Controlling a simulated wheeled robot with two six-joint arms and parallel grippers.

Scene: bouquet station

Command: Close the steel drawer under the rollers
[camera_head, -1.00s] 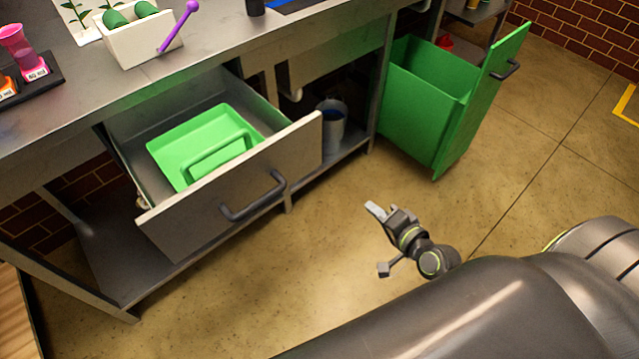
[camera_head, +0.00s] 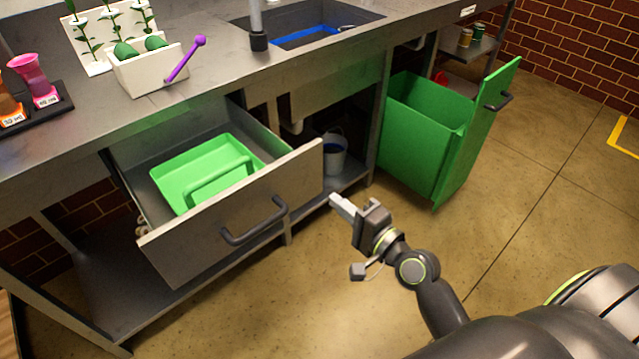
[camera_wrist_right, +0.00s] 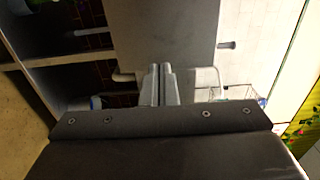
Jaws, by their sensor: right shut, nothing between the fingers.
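The steel drawer (camera_head: 205,250) is pulled out under the steel counter, with a dark bar handle (camera_head: 254,222) on its front. A light green tray (camera_head: 171,173) with a raised handle lies inside it. My right gripper (camera_head: 335,203) is shut and empty, in front of the counter and to the right of the drawer front, apart from the handle. In the right wrist view its closed fingers (camera_wrist_right: 160,84) point toward a grey panel. My left gripper is not in view.
A green pull-out bin (camera_head: 425,130) stands open to the right. A bucket (camera_head: 335,153) sits on the lower shelf. On the counter (camera_head: 215,75) are a white box (camera_head: 150,72) with a purple stick and a sink (camera_head: 310,32). The floor in front is clear.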

